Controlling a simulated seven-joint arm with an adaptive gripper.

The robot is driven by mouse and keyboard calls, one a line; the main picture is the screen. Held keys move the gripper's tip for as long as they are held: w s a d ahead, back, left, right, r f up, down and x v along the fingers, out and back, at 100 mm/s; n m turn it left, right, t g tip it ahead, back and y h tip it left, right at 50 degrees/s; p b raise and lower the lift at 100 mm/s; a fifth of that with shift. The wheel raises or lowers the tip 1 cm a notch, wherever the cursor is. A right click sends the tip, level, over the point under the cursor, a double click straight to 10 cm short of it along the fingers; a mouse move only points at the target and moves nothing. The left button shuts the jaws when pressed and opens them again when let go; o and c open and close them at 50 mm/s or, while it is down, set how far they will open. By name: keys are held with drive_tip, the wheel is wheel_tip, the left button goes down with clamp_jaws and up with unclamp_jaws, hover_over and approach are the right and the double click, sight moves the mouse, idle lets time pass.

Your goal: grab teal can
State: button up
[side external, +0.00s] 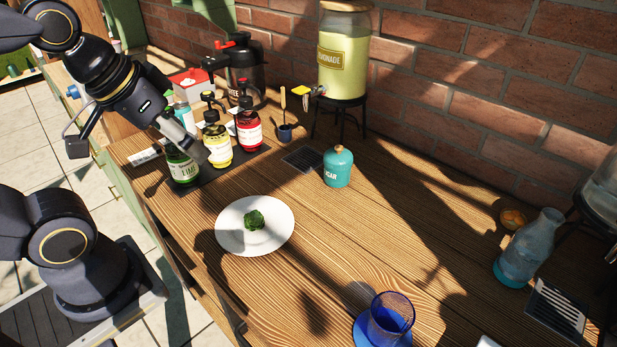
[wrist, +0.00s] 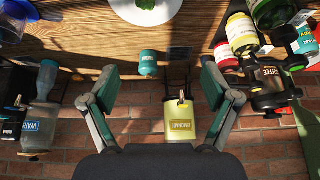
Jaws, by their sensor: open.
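The teal can (side external: 338,167) is a rounded canister with a small knob on its lid and white lettering, only partly readable as "GAR". It stands upright on the wooden table, right of the white plate. In the wrist view the teal can (wrist: 148,64) shows small and far off, framed between my fingers. My gripper (side external: 137,148) is at the upper left of the side view, near the pump bottles and well apart from the can. Its two fingers are spread wide in the wrist view (wrist: 159,67), with nothing held between them.
A white plate (side external: 230,238) with a green piece lies between gripper side and can. Pump bottles (side external: 217,146) stand at left. Behind the can are a small dark grate (side external: 302,159) and a lemonade dispenser (side external: 343,65). A blue glass (side external: 390,318) is in front.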

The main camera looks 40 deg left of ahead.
drive_tip(key=shift+c, duration=0.3)
drive_tip(key=n+g+y, duration=0.2)
drive_tip(key=n+y, duration=0.2)
drive_tip(key=n, duration=0.4)
approach(184, 116)
drive_tip(key=s+d+r, duration=0.1)
drive_tip(key=d, duration=0.1)
drive_tip(key=s+d, duration=0.1)
drive_tip(key=d, duration=0.2)
drive_tip(key=s+d+r, duration=0.1)
drive_tip(key=d, duration=0.2)
drive_tip(key=shift+s+r, duration=0.3)
drive_tip(key=shift+s, duration=0.1)
drive_tip(key=w+a+f+t, duration=0.1)
drive_tip(key=a+f, duration=0.1)
drive_tip(key=a, duration=0.1)
drive_tip(key=w+a+f+t+y, duration=0.1)
drive_tip(key=w+a+f, duration=0.1)
drive_tip(key=a+f, duration=0.1)
drive_tip(key=w+a+f+t, duration=0.1)
drive_tip(key=a+f, duration=0.2)
drive_tip(key=a, duration=0.2)
drive_tip(key=shift+w+f+y, duration=0.2)
drive_tip(key=shift+y, duration=0.2)
drive_tip(key=x, duration=0.6)
drive_tip(key=c, duration=1.5)
